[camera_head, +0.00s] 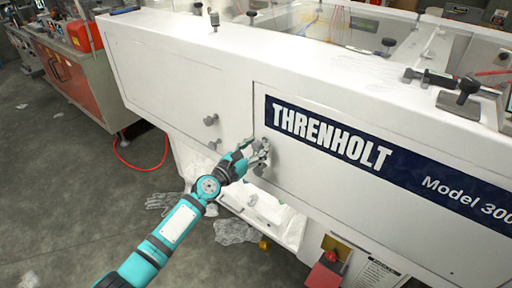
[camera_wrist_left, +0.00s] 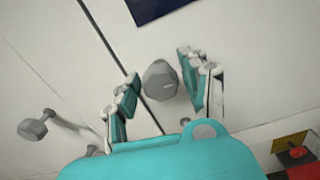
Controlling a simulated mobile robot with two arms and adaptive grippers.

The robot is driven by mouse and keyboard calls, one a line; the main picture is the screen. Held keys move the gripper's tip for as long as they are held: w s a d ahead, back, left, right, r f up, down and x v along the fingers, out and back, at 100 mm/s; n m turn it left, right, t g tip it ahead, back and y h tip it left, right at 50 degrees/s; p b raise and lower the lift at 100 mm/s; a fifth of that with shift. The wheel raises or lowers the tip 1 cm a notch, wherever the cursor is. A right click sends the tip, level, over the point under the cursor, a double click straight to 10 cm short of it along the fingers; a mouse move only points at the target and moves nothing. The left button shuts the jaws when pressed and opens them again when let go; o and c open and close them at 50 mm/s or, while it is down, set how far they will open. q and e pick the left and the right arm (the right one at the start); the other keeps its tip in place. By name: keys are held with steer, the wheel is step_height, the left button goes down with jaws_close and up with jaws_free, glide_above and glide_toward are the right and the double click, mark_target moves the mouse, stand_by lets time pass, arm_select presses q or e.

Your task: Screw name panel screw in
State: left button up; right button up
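The white name panel (camera_head: 300,175) carries a dark blue THRENHOLT label (camera_head: 335,145). A grey faceted screw knob (camera_wrist_left: 160,80) sits close to the panel seam, below the label's corner. My left gripper (camera_head: 260,152) is at the panel's left edge, by this seam. In the left wrist view, its two teal-and-grey fingers (camera_wrist_left: 157,78) are apart, one on each side of the knob. A gap shows beside the knob, and I see no firm grip. In the head view the fingers partly cover the knob. How deep the screw sits cannot be told. My right gripper is out of view.
Another grey knob (camera_head: 211,119) sticks out of the left panel and shows in the left wrist view (camera_wrist_left: 34,129). Crumpled film (camera_head: 236,231) and a red hose (camera_head: 140,166) lie on the floor. A red box (camera_head: 323,273) is at lower right.

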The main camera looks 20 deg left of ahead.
arm_select(q)
steer(key=c, duration=0.8)
